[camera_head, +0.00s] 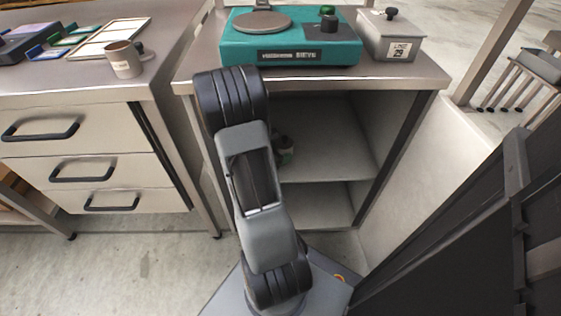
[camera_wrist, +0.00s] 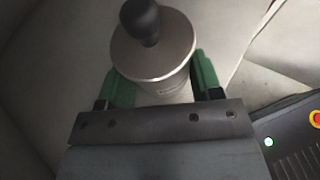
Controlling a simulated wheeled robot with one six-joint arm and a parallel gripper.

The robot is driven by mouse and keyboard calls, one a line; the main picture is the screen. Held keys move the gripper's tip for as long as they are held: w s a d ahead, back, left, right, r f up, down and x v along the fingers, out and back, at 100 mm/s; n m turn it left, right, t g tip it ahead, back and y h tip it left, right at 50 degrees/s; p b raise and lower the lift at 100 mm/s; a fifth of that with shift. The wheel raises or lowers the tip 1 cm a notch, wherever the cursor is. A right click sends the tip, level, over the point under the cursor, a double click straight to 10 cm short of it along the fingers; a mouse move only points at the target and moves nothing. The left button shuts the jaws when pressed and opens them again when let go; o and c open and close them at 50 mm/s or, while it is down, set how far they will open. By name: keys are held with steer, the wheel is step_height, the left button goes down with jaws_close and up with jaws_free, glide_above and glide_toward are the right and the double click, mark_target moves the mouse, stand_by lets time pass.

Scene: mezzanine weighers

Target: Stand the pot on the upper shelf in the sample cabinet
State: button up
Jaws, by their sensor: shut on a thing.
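The pot (camera_wrist: 152,55) is a round steel vessel with a black ball knob on its lid. My gripper (camera_wrist: 160,82) is shut on it, with a green pad on each side of its body. In the head view my gripper (camera_head: 286,150) shows only in part behind my arm, inside the open sample cabinet (camera_head: 390,150), above the upper shelf (camera_head: 340,170). My arm hides most of the pot there. I cannot tell whether the pot's base touches the shelf.
A teal weigher (camera_head: 300,42) and a grey lidded box (camera_head: 388,38) stand on the cabinet top. A lower shelf (camera_head: 325,208) lies below. A drawer bench (camera_head: 80,150) with a mug (camera_head: 124,62) stands left. The upper shelf's visible right part is clear.

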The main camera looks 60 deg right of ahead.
steer(key=f+b, duration=0.1)
steer(key=f, duration=0.1)
steer(key=f+b, duration=0.1)
steer(key=f, duration=0.1)
steer(key=shift+w+d+b, duration=0.15)
steer(key=shift+d+b, duration=0.25)
steer(key=o, duration=1.1)
steer(key=shift+f, duration=0.1)
steer(key=shift+o, duration=0.2)
